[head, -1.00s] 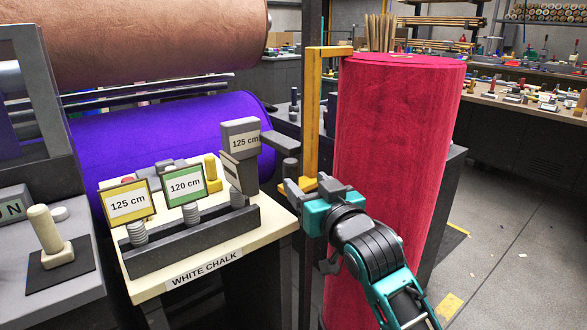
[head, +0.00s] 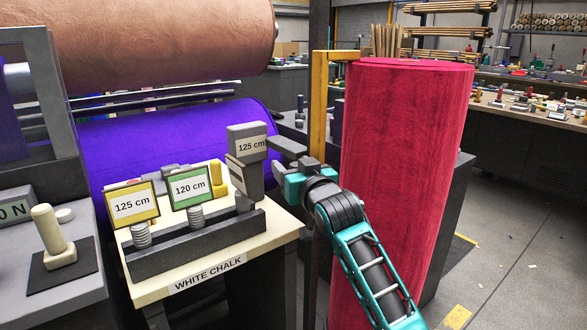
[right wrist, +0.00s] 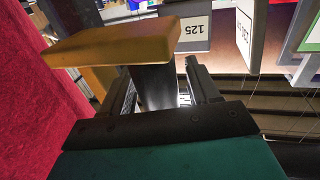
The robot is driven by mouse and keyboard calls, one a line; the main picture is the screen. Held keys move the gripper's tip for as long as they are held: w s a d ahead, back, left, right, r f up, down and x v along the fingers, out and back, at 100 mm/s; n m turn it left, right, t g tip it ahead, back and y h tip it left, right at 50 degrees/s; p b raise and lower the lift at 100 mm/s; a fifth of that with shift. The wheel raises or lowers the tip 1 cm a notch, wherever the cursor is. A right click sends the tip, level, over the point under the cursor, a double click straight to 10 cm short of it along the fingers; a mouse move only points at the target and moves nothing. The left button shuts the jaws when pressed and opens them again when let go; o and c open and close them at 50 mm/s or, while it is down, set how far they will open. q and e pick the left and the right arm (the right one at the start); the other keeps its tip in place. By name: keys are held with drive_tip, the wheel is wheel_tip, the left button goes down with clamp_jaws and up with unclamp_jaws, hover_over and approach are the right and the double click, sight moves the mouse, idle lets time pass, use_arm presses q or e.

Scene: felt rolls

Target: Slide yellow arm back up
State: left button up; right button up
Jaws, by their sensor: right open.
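The yellow arm (head: 320,105) is an upright bar with a short top piece reaching right to the red roll's upper edge. It stands beside a dark post (head: 319,22). My right gripper (head: 304,164) is open at the yellow arm's lower part and hides its lower end in the head view. In the right wrist view, a yellow block (right wrist: 115,43) lies across and beyond the left finger. The dark post (right wrist: 155,90) shows between the open fingers (right wrist: 160,82). I cannot tell if they touch it. My left gripper is not in view.
To the left, a cream table (head: 150,285) carries a grey rack with a yellow card (head: 132,204), a green card (head: 190,188) and a grey 125 cm sign (head: 248,145). A purple roll (head: 110,150) lies behind.

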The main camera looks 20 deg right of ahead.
drive_tip(key=shift+c, duration=0.2)
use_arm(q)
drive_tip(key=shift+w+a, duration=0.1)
use_arm(e)
clamp_jaws()
